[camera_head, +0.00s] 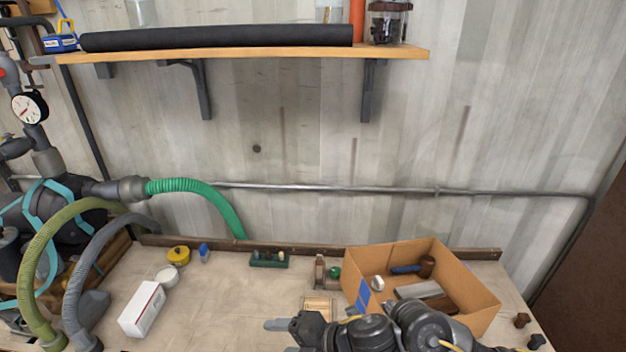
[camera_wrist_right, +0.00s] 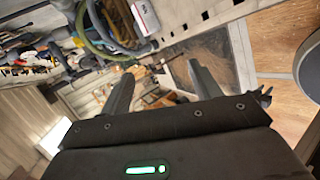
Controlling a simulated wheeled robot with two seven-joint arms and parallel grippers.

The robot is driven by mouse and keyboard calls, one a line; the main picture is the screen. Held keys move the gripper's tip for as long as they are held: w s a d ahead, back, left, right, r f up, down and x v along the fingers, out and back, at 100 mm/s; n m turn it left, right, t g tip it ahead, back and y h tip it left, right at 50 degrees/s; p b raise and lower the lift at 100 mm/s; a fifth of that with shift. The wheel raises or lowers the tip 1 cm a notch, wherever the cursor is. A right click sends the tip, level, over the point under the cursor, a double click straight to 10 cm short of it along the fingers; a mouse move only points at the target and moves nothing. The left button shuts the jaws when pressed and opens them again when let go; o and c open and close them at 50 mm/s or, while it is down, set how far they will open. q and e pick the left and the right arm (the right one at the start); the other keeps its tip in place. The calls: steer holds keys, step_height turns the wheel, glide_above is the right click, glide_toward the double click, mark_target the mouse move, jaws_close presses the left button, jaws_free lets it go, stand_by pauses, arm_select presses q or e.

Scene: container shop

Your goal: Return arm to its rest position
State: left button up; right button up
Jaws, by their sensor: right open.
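My right arm reaches in at the bottom of the head view, in front of the cardboard box. Its gripper (camera_head: 275,335) is at the lower edge, over the front of the workbench, and is partly cut off. In the right wrist view the two fingers of this gripper (camera_wrist_right: 160,82) stand wide apart with nothing between them. My left arm and gripper are in neither view.
An open cardboard box (camera_head: 465,312) holding tools stands at the right of the workbench (camera_head: 225,300). A white box (camera_head: 142,308), a yellow tape (camera_head: 179,255) and hoses (camera_head: 205,190) are at the left. A shelf (camera_head: 240,55) hangs above. The bench middle is mostly clear.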

steer(key=s+d+f+m+t+h, duration=0.1)
steer(key=d+f+m+t+h, duration=0.15)
steer(key=d+m, duration=0.6)
steer(key=s+d+f+m+t+h, duration=0.2)
steer(key=d+f+m+h, duration=0.3)
steer(key=m, duration=0.6)
steer(key=s+d+f+m+g+h, duration=0.25)
steer(key=s+d+f+m, duration=0.2)
steer(key=s+d, duration=0.35)
steer(key=s+d+f+m+g+h, duration=0.1)
steer(key=s+d+f+m+g, duration=0.3)
steer(key=s+d, duration=0.45)
steer(key=s+f+b+x, duration=0.1)
steer(key=s+b+x, duration=0.2)
steer(key=x, duration=1)
steer(key=s+b+x, duration=0.2)
steer(key=s+x, duration=0.1)
steer(key=x, duration=1.1)
steer(key=s+d+f+b, duration=0.1)
steer(key=s+f+b, duration=0.1)
steer(key=s+f, duration=0.6)
steer(key=s+d+f+g+b, duration=0.1)
steer(key=s+f+b, duration=0.2)
steer(key=s+f, duration=0.5)
step_height(320, 180, down, 6)
steer(key=shift+s+d+f+m, duration=0.1)
steer(key=shift+s+d+m, duration=0.15)
steer(key=shift+d+m, duration=0.1)
